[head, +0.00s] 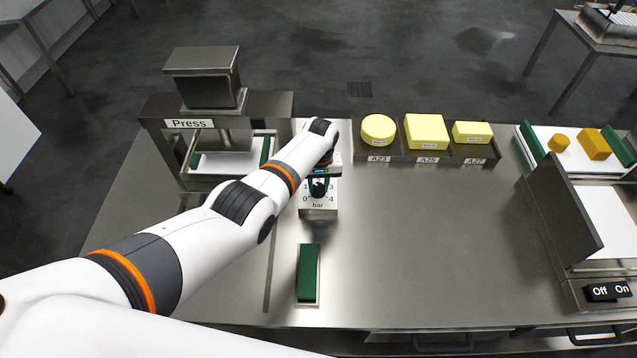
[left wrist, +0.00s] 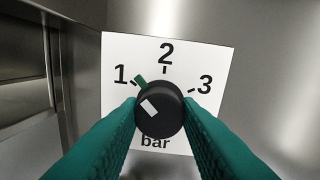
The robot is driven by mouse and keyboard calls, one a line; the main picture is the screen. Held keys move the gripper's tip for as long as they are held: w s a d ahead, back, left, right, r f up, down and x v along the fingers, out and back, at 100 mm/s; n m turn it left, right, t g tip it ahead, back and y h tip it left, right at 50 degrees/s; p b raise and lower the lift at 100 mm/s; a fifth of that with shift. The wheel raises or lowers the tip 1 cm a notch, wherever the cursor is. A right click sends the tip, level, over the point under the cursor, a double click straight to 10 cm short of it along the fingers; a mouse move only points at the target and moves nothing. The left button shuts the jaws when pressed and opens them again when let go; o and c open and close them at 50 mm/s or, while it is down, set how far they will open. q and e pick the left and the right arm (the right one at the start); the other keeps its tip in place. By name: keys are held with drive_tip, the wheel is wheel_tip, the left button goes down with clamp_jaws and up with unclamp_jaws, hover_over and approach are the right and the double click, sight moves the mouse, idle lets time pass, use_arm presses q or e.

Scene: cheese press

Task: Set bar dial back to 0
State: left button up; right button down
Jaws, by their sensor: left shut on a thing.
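The bar dial (head: 318,190) is a black round knob on a white plate (left wrist: 215,60) marked with numbers and "bar". In the left wrist view the knob (left wrist: 167,117) has a green tab pointing up and left to the tick by 1, and a white mark on its face. The 0 and 4 are hidden there behind my fingers, but show in the head view. My left gripper (head: 319,184) is shut on the knob, with one green finger on each side of it. My right gripper is not in view.
The press (head: 203,100) stands left of the dial, behind my left arm. A dark green block (head: 308,270) lies on the counter in front of the dial. Yellow cheeses (head: 427,131) sit on a rack to the right. The counter middle (head: 420,240) is clear.

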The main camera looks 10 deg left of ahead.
use_arm(q)
drive_tip(key=n, duration=0.3)
drive_tip(key=shift+n, duration=0.4)
drive_tip(key=n, duration=0.3)
drive_tip(key=shift+n, duration=0.3)
drive_tip(key=n, duration=0.3)
drive_tip(key=shift+n, duration=0.3)
drive_tip(key=shift+w+n, duration=0.1)
drive_tip(key=shift+n, duration=1.8)
drive_tip(key=o, duration=1)
